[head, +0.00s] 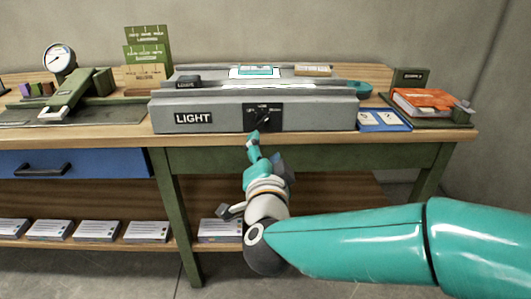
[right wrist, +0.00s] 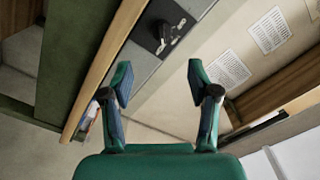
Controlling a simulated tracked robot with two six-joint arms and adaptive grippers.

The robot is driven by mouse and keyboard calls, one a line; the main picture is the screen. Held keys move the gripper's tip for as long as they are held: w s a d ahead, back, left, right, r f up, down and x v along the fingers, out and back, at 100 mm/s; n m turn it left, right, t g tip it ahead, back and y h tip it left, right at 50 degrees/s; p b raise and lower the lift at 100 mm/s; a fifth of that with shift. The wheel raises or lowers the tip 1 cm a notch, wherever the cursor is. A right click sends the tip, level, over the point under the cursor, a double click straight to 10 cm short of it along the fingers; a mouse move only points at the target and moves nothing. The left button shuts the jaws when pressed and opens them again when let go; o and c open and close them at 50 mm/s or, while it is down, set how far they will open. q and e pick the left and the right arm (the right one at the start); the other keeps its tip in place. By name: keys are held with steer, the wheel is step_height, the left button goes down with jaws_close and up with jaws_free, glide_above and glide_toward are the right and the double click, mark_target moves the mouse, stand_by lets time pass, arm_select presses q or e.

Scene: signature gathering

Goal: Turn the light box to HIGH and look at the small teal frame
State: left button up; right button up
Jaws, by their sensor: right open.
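The light box (head: 300,117) is a long grey unit on the workbench with a "LIGHT" label on its front. Its black switch plate (head: 262,116) carries a dark knob, which also shows in the right wrist view (right wrist: 164,34); the setting is too small to read. The small teal frame (head: 255,71) lies on top of the box around a bright panel. My right gripper (head: 254,140) is just below and in front of the switch plate. In the right wrist view its two fingers (right wrist: 160,85) are apart and empty, with the knob beyond them. My left gripper is not in view.
A dial gauge (head: 60,58) and green press stand at the left. Green cards (head: 147,45) stand behind. Blue-edged cards (head: 383,120) and an orange packet (head: 425,101) lie at the right. The bench front edge (head: 330,138) runs close to my right gripper.

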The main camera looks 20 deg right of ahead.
mark_target(264, 122)
steer(key=shift+s+a, duration=0.1)
steer(key=shift+s, duration=0.25)
steer(key=p+v, duration=0.4)
steer(key=p, duration=0.2)
steer(key=shift+n, duration=0.4)
steer(key=b+x, duration=0.1)
steer(key=x, duration=1.5)
steer(key=shift+b, duration=0.3)
